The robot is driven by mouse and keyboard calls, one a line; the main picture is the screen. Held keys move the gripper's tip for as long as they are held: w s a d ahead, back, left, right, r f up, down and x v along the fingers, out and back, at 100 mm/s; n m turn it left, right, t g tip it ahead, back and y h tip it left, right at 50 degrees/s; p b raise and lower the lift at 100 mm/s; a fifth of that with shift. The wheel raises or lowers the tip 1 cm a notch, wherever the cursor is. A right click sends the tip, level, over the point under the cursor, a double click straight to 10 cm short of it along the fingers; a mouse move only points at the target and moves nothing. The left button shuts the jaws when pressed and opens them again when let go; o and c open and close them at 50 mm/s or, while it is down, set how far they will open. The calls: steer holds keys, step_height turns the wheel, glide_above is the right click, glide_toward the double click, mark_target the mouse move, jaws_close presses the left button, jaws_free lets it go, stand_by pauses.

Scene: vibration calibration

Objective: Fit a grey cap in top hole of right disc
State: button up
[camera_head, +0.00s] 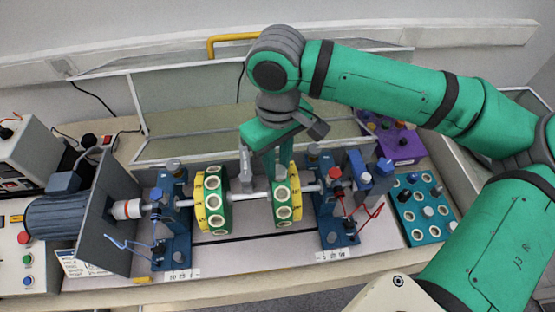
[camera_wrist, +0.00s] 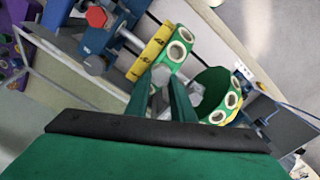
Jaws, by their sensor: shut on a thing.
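The right disc (camera_head: 285,197), green-rimmed with a yellow face and several pale-ringed holes, sits on the shaft. It also shows in the wrist view (camera_wrist: 165,48). The left disc (camera_head: 213,200), also green and yellow, sits to its left on the same shaft and shows in the wrist view (camera_wrist: 218,95). My gripper (camera_wrist: 162,82) is shut on a small grey cap (camera_wrist: 160,74), close to the right disc's upper rim. In the head view the green fingers hide part of the rim. I cannot tell whether the cap touches the hole.
A blue tray (camera_head: 420,222) with several caps and holes lies at the right, with a purple box (camera_head: 402,150) behind it. Blue supports (camera_head: 175,235) hold the shaft. A motor (camera_head: 65,215) and grey plate stand at left. Red wires (camera_head: 368,213) hang right of the discs.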

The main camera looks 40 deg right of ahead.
steer(key=shift+f, duration=0.1)
steer(key=o, duration=1.1)
step_height(320, 180, up, 11)
steer(key=shift+f, duration=0.1)
stand_by(0.4)
